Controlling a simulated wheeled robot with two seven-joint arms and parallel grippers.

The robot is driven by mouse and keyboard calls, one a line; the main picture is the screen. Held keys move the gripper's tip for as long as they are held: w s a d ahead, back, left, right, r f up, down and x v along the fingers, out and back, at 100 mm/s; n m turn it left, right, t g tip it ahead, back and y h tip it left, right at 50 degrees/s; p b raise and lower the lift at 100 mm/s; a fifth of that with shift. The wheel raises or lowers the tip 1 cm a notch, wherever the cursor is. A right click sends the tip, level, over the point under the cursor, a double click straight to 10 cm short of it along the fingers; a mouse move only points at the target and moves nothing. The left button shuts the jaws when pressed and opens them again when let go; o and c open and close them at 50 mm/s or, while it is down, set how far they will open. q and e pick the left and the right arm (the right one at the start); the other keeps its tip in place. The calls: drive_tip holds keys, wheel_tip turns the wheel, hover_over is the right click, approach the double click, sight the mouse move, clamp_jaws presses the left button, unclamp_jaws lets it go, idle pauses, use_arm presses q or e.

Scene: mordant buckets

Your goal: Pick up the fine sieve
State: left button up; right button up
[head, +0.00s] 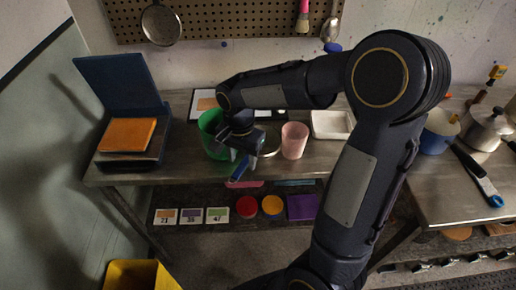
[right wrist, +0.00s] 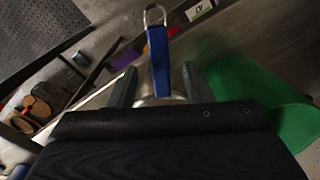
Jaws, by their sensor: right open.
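A sieve with a blue handle (head: 240,171) lies at the front of the left table, its handle sticking out toward the front edge. Its thin round rim (head: 272,153) shows partly beside my right gripper (head: 243,152), which hides much of the rest. In the right wrist view the blue handle (right wrist: 158,55) ends in a metal loop and lies between the two fingers of my right gripper (right wrist: 157,84). The fingers are apart, with gaps on both sides of the handle. My left gripper is not in view.
A green bucket (head: 211,133) stands close left of the gripper, and a pink cup (head: 294,141) close right. A white tray (head: 332,124) is farther right. A dark blue open box (head: 121,95) stands at left. A round metal strainer or pan (head: 161,24) hangs above.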

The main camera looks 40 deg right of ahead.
sight(242, 165)
wheel_tip(242, 165, down, 4)
drive_tip(key=shift+r, duration=0.2)
drive_tip(key=shift+c, duration=0.2)
clamp_jaws()
drive_tip(key=shift+r, duration=0.1)
